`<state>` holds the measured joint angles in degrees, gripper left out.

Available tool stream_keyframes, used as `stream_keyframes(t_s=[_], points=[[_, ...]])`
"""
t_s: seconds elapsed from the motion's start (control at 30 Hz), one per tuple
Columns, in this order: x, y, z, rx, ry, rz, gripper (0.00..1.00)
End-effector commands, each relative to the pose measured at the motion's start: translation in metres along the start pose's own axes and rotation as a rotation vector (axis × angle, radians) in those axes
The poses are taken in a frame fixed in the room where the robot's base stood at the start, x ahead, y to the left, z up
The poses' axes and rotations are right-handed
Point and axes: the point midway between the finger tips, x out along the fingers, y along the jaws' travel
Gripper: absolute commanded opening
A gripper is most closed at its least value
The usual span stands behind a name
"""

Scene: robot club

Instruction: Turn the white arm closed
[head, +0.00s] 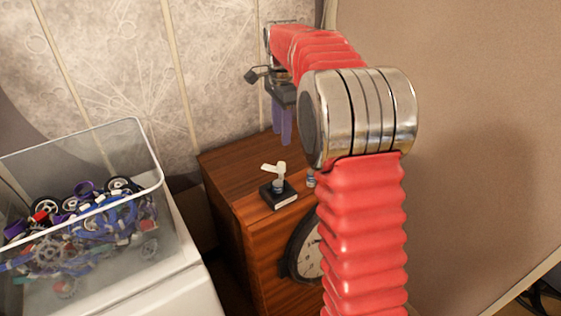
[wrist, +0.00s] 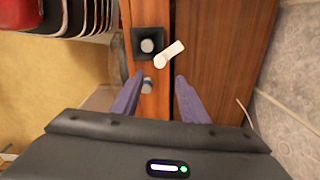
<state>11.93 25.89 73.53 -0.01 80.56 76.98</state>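The white arm (head: 273,168) is a short flat lever on top of a small post, over a square black base (head: 284,198) on the wooden cabinet. In the wrist view the white arm (wrist: 172,53) points up and to the right, reaching past the black base (wrist: 137,50). My gripper (head: 282,138) hangs above and behind it in the head view. The white arm is just beyond the tips in that picture, and I see no contact.
A small pale cylindrical piece (head: 311,181) is beside the base, partly hidden by my arm. A round clock (head: 305,253) is on the cabinet's front (head: 262,250). A clear bin (head: 155,165) of mixed parts stands at left. A patterned wall (head: 130,75) rises behind.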

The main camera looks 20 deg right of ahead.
Motion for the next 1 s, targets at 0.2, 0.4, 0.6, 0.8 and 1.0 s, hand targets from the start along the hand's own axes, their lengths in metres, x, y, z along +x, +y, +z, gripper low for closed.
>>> stream_keyframes(t_s=[0.2,0.4,0.6,0.8,1.0], points=[[0.034,0.001,0.000,0.000,-0.001,0.004,0.40],[0.065,0.001,0.000,0.000,-0.001,0.004,0.40],[0.095,0.001,0.000,0.000,-0.001,0.003,0.40],[0.114,0.001,-0.001,0.001,0.000,0.001,0.40],[0.118,0.001,-0.001,0.001,0.000,0.000,0.40]])
